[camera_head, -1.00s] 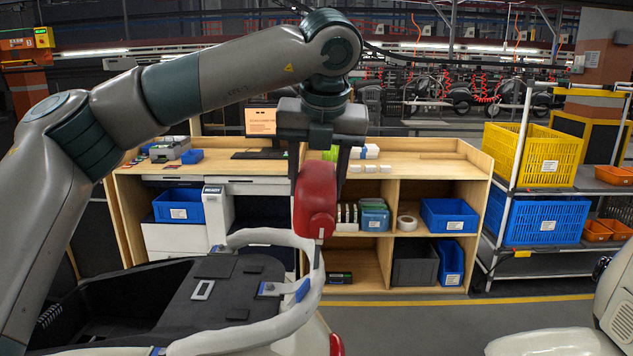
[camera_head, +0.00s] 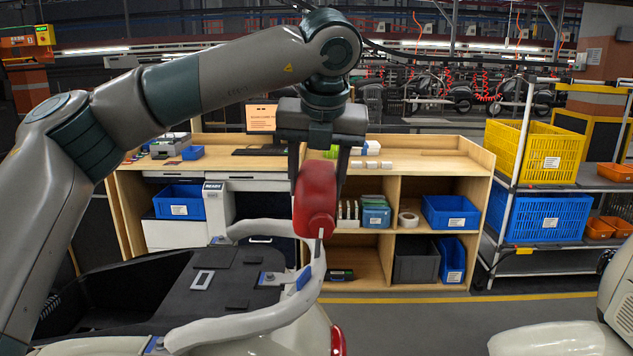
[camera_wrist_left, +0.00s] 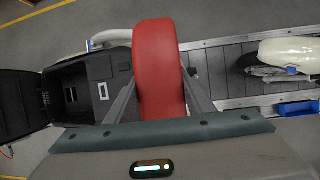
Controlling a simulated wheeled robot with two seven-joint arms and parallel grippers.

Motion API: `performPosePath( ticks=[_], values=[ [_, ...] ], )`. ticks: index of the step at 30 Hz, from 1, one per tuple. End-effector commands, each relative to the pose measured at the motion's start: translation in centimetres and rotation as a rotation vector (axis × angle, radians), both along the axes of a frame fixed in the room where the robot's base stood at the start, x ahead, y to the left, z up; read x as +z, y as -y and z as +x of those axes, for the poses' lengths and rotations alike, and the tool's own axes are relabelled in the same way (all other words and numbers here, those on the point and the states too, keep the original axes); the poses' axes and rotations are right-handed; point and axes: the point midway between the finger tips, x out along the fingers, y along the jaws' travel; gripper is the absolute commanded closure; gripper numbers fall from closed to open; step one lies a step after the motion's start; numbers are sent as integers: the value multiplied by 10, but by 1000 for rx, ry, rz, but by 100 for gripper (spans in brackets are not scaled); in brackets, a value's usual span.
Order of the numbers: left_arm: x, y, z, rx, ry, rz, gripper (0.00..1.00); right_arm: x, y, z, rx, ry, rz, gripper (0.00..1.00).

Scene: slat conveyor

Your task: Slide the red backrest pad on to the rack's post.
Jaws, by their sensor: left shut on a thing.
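The red backrest pad (camera_head: 315,205) is held upright between the two fingers of my left gripper (camera_head: 317,180), which is shut on it. The pad also fills the middle of the left wrist view (camera_wrist_left: 158,70), between the gripper's fingers (camera_wrist_left: 160,95). The pale rack (camera_head: 250,323) curves around the back of the scooter's dark seat area, below the pad. A thin post (camera_head: 318,247) shows right under the pad's lower end, at the rack's right side. I cannot tell whether the post's tip is inside the pad or behind it. My right gripper is not in view.
The scooter's dark open seat area (camera_head: 180,295) lies left of the rack. Another pale scooter body (camera_head: 550,342) is at the lower right. A wooden workbench (camera_head: 450,165) with blue bins stands behind, and a trolley with a yellow crate (camera_head: 535,152) is at the right.

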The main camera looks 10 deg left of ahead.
Motion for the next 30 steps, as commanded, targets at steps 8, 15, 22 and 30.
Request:
performPosePath(
  ticks=[8, 15, 22, 30],
  values=[
    [1, 0, 0, 0, 1, -1, 30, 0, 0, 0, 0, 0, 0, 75],
    [0, 0, 0, 0, 0, 0, 30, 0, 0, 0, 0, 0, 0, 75],
    [7, 1, -2, 1, 2, 0, 30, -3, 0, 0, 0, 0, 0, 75],
    [37, 7, -15, 0, 3, -2, 30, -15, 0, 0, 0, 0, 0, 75]
  ],
)
